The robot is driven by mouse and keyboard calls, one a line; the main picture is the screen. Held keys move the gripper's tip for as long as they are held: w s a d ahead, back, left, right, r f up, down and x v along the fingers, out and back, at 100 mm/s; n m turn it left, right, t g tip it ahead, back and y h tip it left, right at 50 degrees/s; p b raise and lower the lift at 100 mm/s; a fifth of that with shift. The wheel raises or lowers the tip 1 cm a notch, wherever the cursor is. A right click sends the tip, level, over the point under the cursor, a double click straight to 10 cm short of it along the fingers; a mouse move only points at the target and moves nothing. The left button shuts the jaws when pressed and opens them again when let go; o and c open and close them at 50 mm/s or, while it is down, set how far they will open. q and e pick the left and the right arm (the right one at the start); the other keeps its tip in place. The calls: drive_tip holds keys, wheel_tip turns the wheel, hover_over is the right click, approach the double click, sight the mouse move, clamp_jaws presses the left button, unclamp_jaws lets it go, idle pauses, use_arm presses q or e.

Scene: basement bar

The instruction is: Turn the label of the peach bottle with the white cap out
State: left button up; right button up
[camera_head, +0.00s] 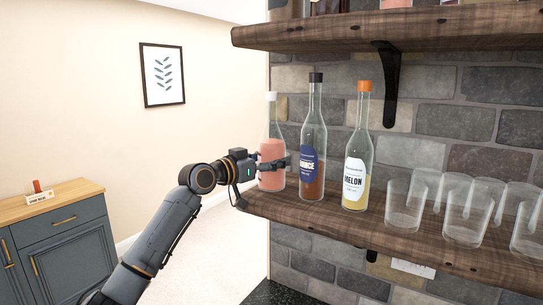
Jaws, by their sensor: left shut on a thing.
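The peach bottle (271,151) with the white cap stands upright at the left end of the lower wooden shelf (399,246). Its pink contents show through the clear glass, and no label lettering is readable on the side facing me. My left gripper (272,165) reaches in from the left and is shut on the bottle at its lower body. The fingers hide part of the glass there. My right gripper is not in view.
A black-capped bottle (313,140) with a blue label stands close right of the peach bottle, then an orange-capped melon bottle (357,155). Several clear glasses (405,202) fill the shelf's right part. An upper shelf (400,27) is overhead. A cabinet (66,243) stands left.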

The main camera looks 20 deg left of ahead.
use_arm(q)
drive_tip(key=shift+n+t+y+p, duration=0.4)
drive_tip(key=shift+n+y+p, duration=0.4)
drive_tip(key=shift+y+p, duration=0.55)
drive_tip(key=shift+n+y+p, duration=0.5)
drive_tip(key=shift+y+p, duration=0.15)
drive_tip(key=shift+p, duration=0.1)
drive_tip(key=shift+d+n+t+y, duration=0.1)
drive_tip(key=shift+n+t+y, duration=0.2)
drive_tip(key=shift+y, duration=0.2)
drive_tip(key=shift+n+y, duration=0.4)
drive_tip(key=shift+f+y, duration=0.1)
drive_tip(key=shift+y, duration=0.4)
drive_tip(key=shift+s+a+n+y, duration=0.1)
drive_tip(key=shift+a+n+y, duration=0.1)
drive_tip(key=shift+n+y, duration=0.4)
drive_tip(key=o, duration=1)
